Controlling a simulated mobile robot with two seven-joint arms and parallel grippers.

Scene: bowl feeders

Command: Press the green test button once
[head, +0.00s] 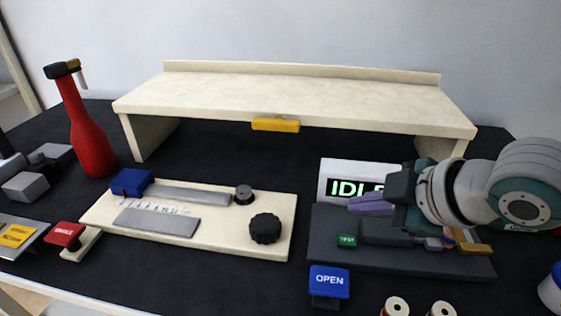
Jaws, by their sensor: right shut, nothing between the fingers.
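The green test button (346,241) sits at the front left of a dark grey base plate (400,260) at the right. A display (338,183) reading "IDLE" stands behind it, its right part hidden by my arm. My right gripper (358,205) comes in from the right with its purple fingers pointing left. The fingers look shut and empty. They show above and behind the green button in the picture, apart from it. The exact height is hard to tell. My left gripper is not in view.
A blue OPEN button (329,283) stands in front of the plate, near two spools (397,307). A cream board (200,238) with a black knob (265,229) lies to the left. A red BRAKE lever (66,235) and red bottle (90,145) are farther left. A cream shelf (290,95) spans behind.

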